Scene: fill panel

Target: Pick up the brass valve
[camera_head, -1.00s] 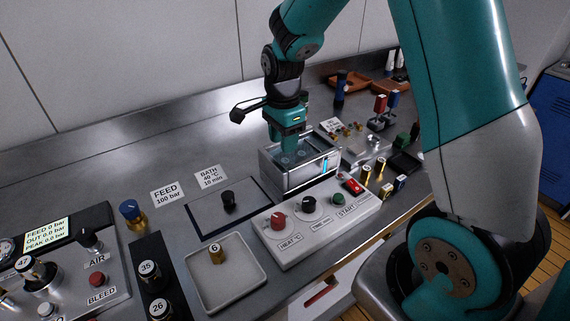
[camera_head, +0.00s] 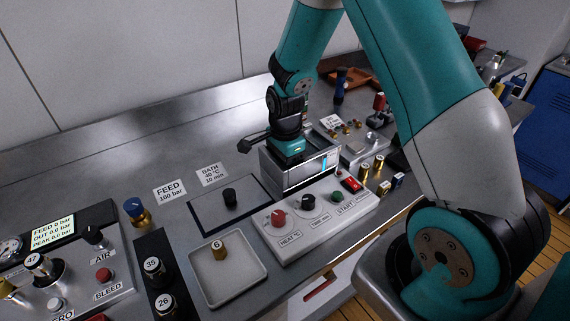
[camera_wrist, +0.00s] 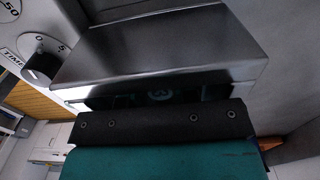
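My gripper (camera_head: 290,147) reaches down into the open metal bath (camera_head: 302,174) behind the white control box. Its fingers are hidden by the bath walls, so I cannot see whether they are open or hold anything. In the wrist view, the teal gripper body (camera_wrist: 165,162) lies close to the bath's steel rim (camera_wrist: 160,42), with a dark interior and a faint round shape between. A brass valve with a blue knob (camera_head: 136,212) stands by the FEED card. I cannot tell what lies in the bath.
The control box (camera_head: 310,221) with red, black and green knobs stands in front of the bath. The bench behind the cards is clear.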

